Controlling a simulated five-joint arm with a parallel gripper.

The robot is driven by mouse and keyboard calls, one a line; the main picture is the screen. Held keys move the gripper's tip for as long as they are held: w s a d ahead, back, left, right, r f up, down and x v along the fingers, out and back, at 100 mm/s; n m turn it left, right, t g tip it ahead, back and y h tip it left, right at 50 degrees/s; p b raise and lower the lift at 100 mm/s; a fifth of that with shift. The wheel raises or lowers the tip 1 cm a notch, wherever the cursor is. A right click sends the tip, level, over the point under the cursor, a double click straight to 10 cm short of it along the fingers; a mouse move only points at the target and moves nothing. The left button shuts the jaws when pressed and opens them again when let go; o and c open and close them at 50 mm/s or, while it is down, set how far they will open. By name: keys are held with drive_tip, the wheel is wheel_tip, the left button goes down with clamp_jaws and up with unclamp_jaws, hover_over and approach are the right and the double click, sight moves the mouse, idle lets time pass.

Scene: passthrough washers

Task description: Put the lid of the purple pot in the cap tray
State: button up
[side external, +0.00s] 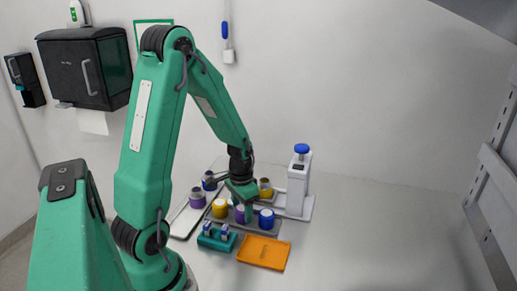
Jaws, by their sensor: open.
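My gripper (243,198) is open and points down over the middle of the grey rack (275,231). A purple pot (240,215) stands in the rack just below the fingers; its top is partly hidden by them, and I cannot tell whether they touch it. Another purple pot (198,199) stands on the pale tray (184,221) to the left, with a greyish top. An orange tray (263,252) lies flat in front of the rack, and it looks empty apart from a faint marking.
In the rack, a yellow pot (219,209) stands left and a blue pot (266,219) right of the purple one. A teal holder (216,238) sits in front. Behind are a dark blue pot (209,181), a yellow pot (265,189) and a white blue-topped device (299,185). The right side is clear.

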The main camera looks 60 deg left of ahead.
sight(242, 208)
wheel_tip(242, 208, up, 11)
idle(0.7)
drive_tip(key=shift+r, duration=0.15)
idle(0.3)
drive_tip(key=s+d+r+t, duration=0.2)
drive_tip(key=d+r, duration=0.3)
drive_tip(key=d, duration=0.3)
drive_tip(key=s+d+r+m+t, duration=0.1)
drive_tip(key=s+d+r+t, duration=0.2)
drive_tip(key=d+r, duration=0.3)
drive_tip(key=shift+s+d+r+m+t, duration=0.25)
drive_tip(key=shift+s+d+m+t, duration=0.1)
drive_tip(key=shift+d, duration=0.5)
